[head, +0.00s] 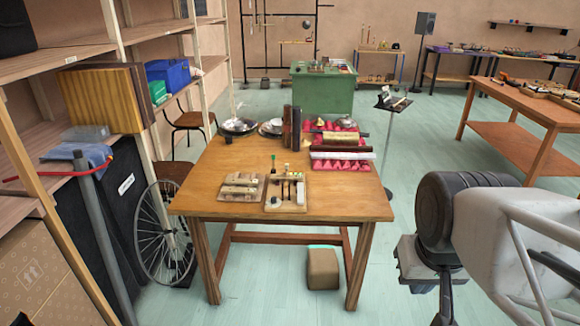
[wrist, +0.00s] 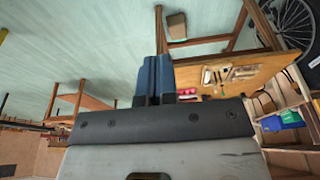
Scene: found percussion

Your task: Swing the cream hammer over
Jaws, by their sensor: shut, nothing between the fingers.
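Two small wooden boards with fittings lie near the front of the wooden table. The left board (head: 241,187) carries pale blocks. The right board (head: 286,193) carries dark bars, with a green-topped upright piece (head: 273,160) and a small pale-topped piece (head: 286,168) at its back. I cannot tell for sure which part is the cream hammer; these parts are too small. My gripper (wrist: 157,65) shows in the wrist view with its blue fingers together and empty. It is off the table's right side, well apart from both boards.
The wooden table (head: 340,206) also holds metal bowls (head: 238,126), dark upright blocks and a red rack (head: 327,164) at the back. Its front right corner is bare. Shelves stand left, a green cabinet (head: 322,92) behind, another bench (head: 540,106) right. A tan block (head: 323,268) is on the floor.

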